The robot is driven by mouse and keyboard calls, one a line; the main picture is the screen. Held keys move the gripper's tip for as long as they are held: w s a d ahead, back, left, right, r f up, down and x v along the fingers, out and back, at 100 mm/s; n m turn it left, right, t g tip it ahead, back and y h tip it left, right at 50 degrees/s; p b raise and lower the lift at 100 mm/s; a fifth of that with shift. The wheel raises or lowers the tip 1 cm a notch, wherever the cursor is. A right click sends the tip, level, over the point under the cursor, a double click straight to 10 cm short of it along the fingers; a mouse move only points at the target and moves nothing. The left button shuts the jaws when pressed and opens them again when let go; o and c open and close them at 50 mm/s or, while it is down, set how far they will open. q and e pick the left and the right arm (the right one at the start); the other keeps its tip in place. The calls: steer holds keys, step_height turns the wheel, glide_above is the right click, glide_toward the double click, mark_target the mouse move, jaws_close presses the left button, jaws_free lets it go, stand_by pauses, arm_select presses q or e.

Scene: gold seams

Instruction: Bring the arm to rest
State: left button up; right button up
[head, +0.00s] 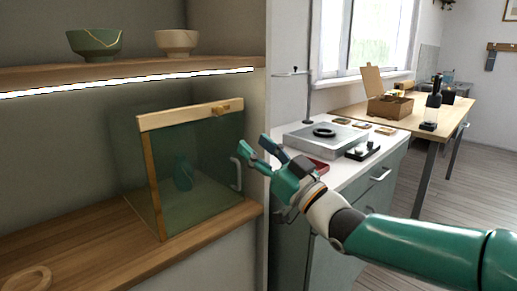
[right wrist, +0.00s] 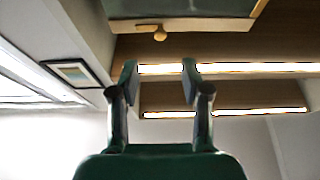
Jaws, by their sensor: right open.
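My right gripper (head: 268,147) is open and empty in the head view. It is raised in front of the cabinet's right edge, near the handle of a glass case. In the right wrist view the two fingers (right wrist: 160,75) stand apart with nothing between them. My right arm reaches in from the right edge of the head view. My left gripper is in neither view.
The green glass case (head: 205,165) with a wooden top rail stands on a wooden shelf (head: 60,255), a teal item inside. Two bowls, green (head: 95,43) and beige (head: 176,42), sit above. A wooden table (head: 445,122) stands behind.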

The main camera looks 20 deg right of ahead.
stand_by(0.3)
steer(key=w+a+f+m+g+h, duration=0.1)
steer(key=f+m+g, duration=0.15)
steer(key=f, duration=1.05)
steer(key=a+f+m+g+h, duration=0.15)
steer(key=f+g, duration=0.25)
steer(key=f, duration=0.9)
steer(key=w+a+f+m+g+h, duration=0.1)
steer(key=a+f+g, duration=0.15)
steer(key=f, duration=1.05)
steer(key=s+a+f+g, duration=0.1)
steer(key=s+f+g, duration=0.2)
steer(key=s+f, duration=0.35)
steer(key=s+a+f+g, duration=0.15)
steer(key=s+f, duration=0.25)
steer(key=f, duration=0.5)
steer(key=s+a+f+m+g, duration=0.1)
steer(key=s+a+f+g, duration=0.15)
steer(key=s+f, duration=0.45)
steer(key=s+a+f+g, duration=0.1)
steer(key=s+f+g, duration=0.25)
steer(key=s, duration=0.75)
step_height(320, 180, up, 32)
steer(key=p, duration=3.2)
steer(key=shift+w+d+r+g, duration=0.15)
steer(key=shift+w+r+g, duration=0.05)
steer(key=shift+w+g, duration=0.25)
